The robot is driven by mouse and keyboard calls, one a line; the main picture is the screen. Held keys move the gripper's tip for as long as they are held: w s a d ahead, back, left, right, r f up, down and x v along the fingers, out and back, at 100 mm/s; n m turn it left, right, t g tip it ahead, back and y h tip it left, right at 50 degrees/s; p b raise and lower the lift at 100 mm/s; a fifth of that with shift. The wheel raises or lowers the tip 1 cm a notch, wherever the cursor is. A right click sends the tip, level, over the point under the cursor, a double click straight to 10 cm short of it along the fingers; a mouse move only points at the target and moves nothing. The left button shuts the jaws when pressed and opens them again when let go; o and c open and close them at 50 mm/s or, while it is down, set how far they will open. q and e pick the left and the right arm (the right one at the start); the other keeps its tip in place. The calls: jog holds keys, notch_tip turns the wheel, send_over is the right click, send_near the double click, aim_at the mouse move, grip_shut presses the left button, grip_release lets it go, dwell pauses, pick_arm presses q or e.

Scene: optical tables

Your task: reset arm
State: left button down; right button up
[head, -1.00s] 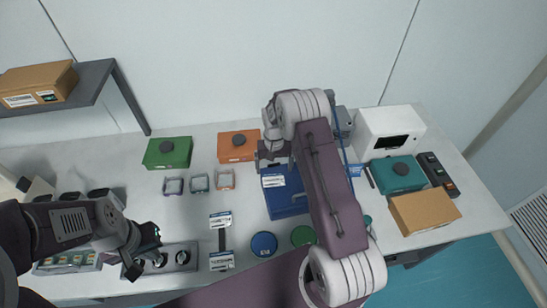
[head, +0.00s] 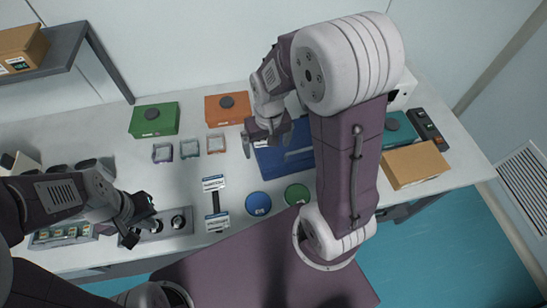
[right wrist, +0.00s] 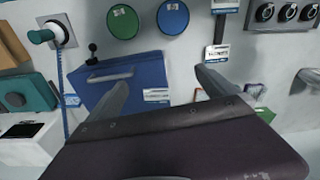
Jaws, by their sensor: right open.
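My right gripper (head: 268,140) is open and empty in the head view. It hangs over the left edge of the blue case (head: 290,158), in front of the orange box. In the right wrist view, its two fingers are wide apart (right wrist: 165,92), with the blue case (right wrist: 140,75) behind and beside the left finger. I cannot tell whether a finger touches the case. My left gripper (head: 138,222) is at the left, by the panel with black knobs (head: 178,222). Its dark fingers look apart with nothing seen between them.
A green box (head: 154,120) and an orange box (head: 227,109) stand at the back. Blue (head: 258,203) and green (head: 297,193) discs lie near the front edge. A teal box (head: 398,130) and cardboard box (head: 414,165) stand at the right. A shelf (head: 66,55) overhangs the back left.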

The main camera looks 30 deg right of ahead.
jog(key=s+n, duration=0.1)
jog(key=s, duration=0.5)
jog(key=shift+s+a+f, duration=0.35)
notch_tip(320, 180, down, 9)
jog(key=b, duration=0.8)
jog(key=shift+b, duration=0.4)
